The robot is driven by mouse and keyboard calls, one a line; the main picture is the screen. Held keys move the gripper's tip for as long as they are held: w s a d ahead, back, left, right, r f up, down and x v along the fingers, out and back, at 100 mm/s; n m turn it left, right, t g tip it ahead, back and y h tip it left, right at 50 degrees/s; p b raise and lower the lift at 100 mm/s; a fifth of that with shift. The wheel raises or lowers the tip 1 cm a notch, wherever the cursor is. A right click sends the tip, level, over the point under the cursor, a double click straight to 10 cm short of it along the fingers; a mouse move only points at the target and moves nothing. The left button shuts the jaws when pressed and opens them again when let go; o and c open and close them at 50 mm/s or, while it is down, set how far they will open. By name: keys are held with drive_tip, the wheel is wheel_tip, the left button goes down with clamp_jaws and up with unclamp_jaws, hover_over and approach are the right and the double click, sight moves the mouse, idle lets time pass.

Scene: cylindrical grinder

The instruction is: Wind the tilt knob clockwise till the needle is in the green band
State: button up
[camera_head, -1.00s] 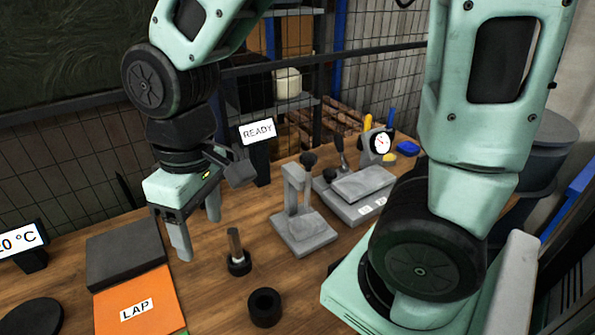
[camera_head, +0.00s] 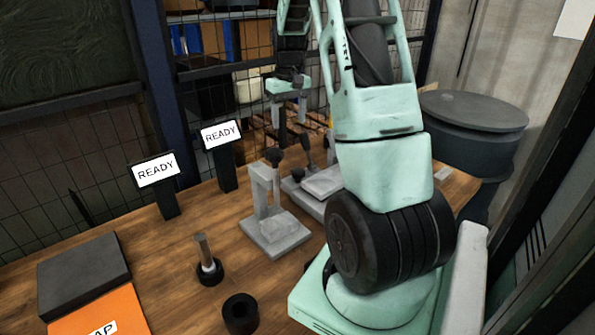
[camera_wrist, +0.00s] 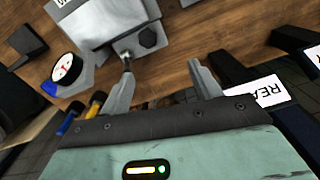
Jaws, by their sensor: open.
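A grey fixture (camera_wrist: 100,25) with a flat plate shows at the top of the wrist view. A dark knob (camera_wrist: 147,37) sits at its corner; I take it for the tilt knob. A round white dial (camera_wrist: 66,68) with a red needle stands left of the fixture; no green band can be made out. My gripper (camera_wrist: 160,68) is open and empty, its fingers apart from the knob. In the head view my gripper (camera_head: 289,112) hangs above the far side of the fixture (camera_head: 318,185). My arm hides the dial there.
A grey stand (camera_head: 272,235) with a black knob is in front of the fixture. A post in a black ring (camera_head: 209,271) and another black ring (camera_head: 240,313) stand nearer. Two READY signs (camera_head: 156,171) (camera_head: 221,135) stand at the back left. The left wood is partly clear.

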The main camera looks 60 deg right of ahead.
sight(298, 170)
drive_tip(key=shift+m, duration=0.3)
drive_tip(key=f, duration=0.6)
drive_tip(key=s+d+f+p, duration=0.1)
drive_tip(key=f, duration=0.4)
drive_tip(key=d+f+p, duration=0.1)
drive_tip(key=f, duration=0.5)
drive_tip(key=shift+s+d+f, duration=0.2)
drive_tip(key=shift+f, duration=0.15)
